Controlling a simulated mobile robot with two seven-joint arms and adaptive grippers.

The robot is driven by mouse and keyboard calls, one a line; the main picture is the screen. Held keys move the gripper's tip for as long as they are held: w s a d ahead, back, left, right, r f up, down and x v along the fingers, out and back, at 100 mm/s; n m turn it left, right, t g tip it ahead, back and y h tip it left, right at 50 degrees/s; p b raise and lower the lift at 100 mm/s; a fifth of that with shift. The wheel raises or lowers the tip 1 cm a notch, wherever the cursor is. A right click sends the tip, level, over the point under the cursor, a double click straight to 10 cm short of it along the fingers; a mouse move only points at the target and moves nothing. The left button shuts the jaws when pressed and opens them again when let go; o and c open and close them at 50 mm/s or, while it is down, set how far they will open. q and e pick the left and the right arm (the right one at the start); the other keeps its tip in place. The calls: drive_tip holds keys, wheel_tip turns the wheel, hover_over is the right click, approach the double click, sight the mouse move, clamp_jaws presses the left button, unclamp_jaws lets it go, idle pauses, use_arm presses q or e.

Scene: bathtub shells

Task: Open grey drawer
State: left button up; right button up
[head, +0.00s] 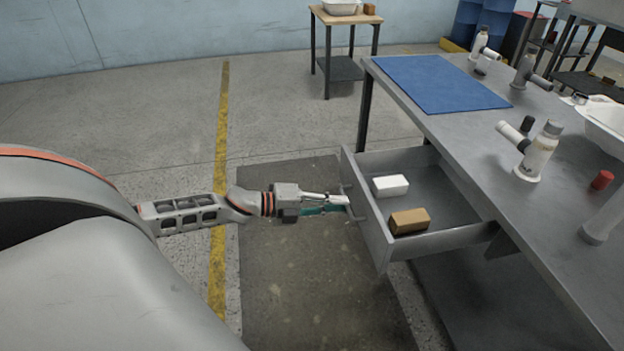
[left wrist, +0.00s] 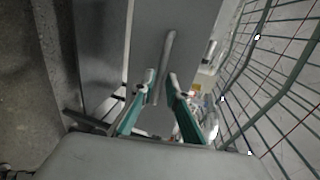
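The grey drawer (head: 375,226) under the metal workbench stands pulled out, with its inside showing in the head view. A white block (head: 390,186) and a brown block (head: 409,221) lie in it. My left gripper (head: 346,200) is at the drawer's front, at the bar handle (head: 355,217). The fingertips' exact contact is hard to see. My right gripper is not in view.
The workbench top (head: 450,131) holds a blue mat (head: 438,83), several grey-white fittings and a red cap (head: 602,180). A small wooden table (head: 345,19) stands at the back. The floor left of the drawer is clear. A wire basket (left wrist: 270,80) shows in the left wrist view.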

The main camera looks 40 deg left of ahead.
use_arm(q)
drive_tip(key=v, duration=0.9)
drive_tip(key=shift+d, duration=0.1)
idle(0.4)
drive_tip(key=s+d+f+n+g+y+p, duration=0.1)
drive_tip(key=s+d+f+n+y+p, duration=0.2)
drive_tip(key=s+d+n, duration=0.7)
drive_tip(key=s+d+f+n+y+p, duration=0.4)
drive_tip(key=s+d+f+n, duration=0.3)
drive_tip(key=s+d+n, duration=0.3)
drive_tip(key=shift+d+f+n+g+p, duration=0.3)
drive_tip(key=shift+f+n+g+p, duration=0.1)
drive_tip(key=shift+n+p, duration=0.35)
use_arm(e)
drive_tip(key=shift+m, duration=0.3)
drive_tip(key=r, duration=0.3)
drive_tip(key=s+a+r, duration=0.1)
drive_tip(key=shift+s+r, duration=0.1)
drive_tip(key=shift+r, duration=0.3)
